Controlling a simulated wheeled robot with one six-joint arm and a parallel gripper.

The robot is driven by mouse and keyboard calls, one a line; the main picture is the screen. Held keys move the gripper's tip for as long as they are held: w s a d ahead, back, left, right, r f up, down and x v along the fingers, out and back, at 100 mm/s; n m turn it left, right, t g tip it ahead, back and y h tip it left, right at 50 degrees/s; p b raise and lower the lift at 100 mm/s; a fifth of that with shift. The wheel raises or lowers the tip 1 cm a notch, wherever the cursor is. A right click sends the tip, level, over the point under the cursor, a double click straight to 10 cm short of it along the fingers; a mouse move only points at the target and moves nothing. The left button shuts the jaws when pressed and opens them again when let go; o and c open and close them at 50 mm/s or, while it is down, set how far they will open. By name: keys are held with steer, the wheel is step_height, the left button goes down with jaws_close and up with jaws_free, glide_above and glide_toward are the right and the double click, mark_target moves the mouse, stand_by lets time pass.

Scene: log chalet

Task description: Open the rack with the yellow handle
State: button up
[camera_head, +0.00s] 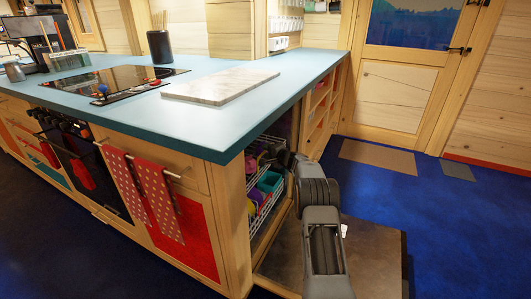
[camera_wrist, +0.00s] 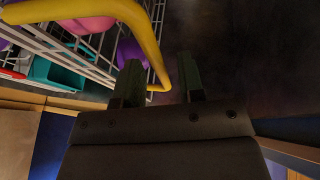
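The white wire rack (camera_head: 268,210) stands in the open end of the counter and holds teal and purple items. In the wrist view, the rack (camera_wrist: 103,72) is at upper left. Its yellow handle (camera_wrist: 135,18) is a thick bent tube that runs across the top and turns down towards my fingers. My gripper (camera_wrist: 160,78) is open, with one dark green finger on each side of the handle's lower end. I cannot tell whether either finger touches it. In the head view, my arm reaches to the rack and hides the handle.
The blue countertop (camera_head: 225,130) overhangs the rack, with a stone board (camera_head: 220,85) on it. A dark brown panel (camera_head: 375,255) lies low beside my arm. A wooden door (camera_head: 405,85) stands behind. Blue floor (camera_head: 455,225) is free at right.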

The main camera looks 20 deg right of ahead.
steer(key=shift+w+a+f, duration=0.15)
steer(key=shift+w+a, duration=0.1)
steer(key=shift+w, duration=0.35)
jaws_close()
stand_by(0.3)
